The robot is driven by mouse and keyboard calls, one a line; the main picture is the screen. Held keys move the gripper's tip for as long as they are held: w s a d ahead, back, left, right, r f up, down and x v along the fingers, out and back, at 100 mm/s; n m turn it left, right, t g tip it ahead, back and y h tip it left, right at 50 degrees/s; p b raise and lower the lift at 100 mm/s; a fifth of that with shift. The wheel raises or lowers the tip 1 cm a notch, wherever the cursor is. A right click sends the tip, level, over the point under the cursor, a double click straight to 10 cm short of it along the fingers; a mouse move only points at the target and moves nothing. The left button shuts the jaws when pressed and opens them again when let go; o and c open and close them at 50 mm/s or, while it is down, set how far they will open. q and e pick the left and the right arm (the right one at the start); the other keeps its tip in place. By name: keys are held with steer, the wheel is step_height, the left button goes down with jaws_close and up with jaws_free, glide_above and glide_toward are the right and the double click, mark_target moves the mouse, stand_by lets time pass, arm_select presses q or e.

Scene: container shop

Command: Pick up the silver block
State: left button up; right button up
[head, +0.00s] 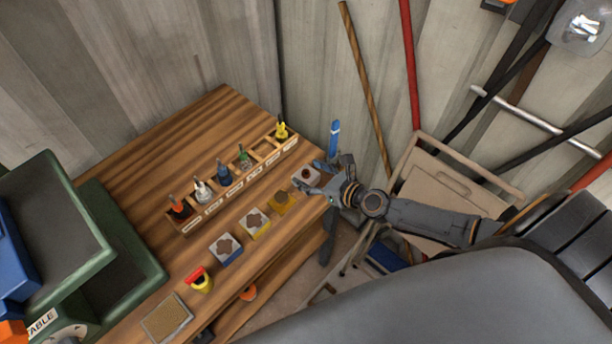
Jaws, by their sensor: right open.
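A silver-grey block (305,175) with a dark reddish spot on top sits near the right end of the wooden workbench (150,165). My right gripper (308,174) reaches in from the right and is open. Its fingers are at the block, one on its near side and one towards its far side; whether they touch it I cannot tell. Part of the block is hidden by the gripper. My left gripper is not in view.
A yellow block (281,202) and two grey-topped blocks (254,222) (226,249) line the bench's front. Behind them stands a wooden rack (213,208) of small-handled tools.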

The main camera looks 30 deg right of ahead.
steer(key=shift+x, duration=0.95)
steer(key=shift+s, duration=0.1)
jaws_close()
steer(key=shift+r, duration=0.15)
